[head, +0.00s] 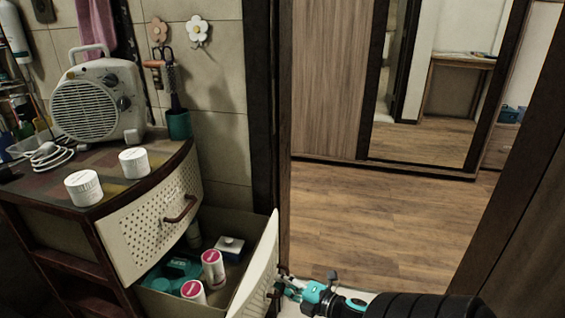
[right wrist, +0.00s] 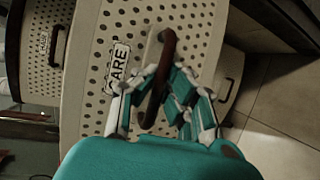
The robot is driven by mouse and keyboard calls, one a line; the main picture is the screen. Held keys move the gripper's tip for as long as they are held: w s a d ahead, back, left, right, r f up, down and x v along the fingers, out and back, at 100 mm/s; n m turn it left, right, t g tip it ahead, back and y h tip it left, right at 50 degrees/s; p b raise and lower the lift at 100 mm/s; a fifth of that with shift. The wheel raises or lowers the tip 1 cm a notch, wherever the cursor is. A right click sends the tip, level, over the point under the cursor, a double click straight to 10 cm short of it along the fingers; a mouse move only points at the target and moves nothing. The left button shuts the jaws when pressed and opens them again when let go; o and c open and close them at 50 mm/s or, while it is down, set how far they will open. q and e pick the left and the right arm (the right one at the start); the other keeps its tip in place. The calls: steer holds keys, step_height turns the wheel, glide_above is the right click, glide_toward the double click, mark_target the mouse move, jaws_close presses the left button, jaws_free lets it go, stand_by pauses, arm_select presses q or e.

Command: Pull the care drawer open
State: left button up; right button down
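The care drawer (head: 258,268) is the lower drawer of the cabinet and stands pulled out, its inside showing. Its perforated cream front carries a CARE label (right wrist: 117,68) in the right wrist view. The brown bar handle (right wrist: 166,52) runs between the fingers of my right gripper (right wrist: 163,92). The fingertips close in on the handle from both sides. In the head view my right gripper (head: 290,287) is at the outer face of the drawer front, at the bottom of the picture. My left gripper is not in view.
The drawer holds pink-topped white canisters (head: 212,268), a teal item (head: 182,267) and a blue-and-white box (head: 229,246). The drawer above (head: 150,225) is shut. A fan heater (head: 100,102) and two white jars (head: 84,188) stand on top. Wooden floor (head: 390,215) lies clear beyond the doorway.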

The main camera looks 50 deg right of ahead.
steer(key=c, duration=1.4)
jaws_free()
steer(key=shift+r, duration=0.1)
steer(key=s, duration=0.4)
steer(key=s+r, duration=0.1)
steer(key=s, duration=0.2)
steer(key=s+r, duration=0.1)
steer(key=s, duration=0.3)
steer(key=shift+s+r, duration=0.1)
steer(key=shift+s, duration=0.25)
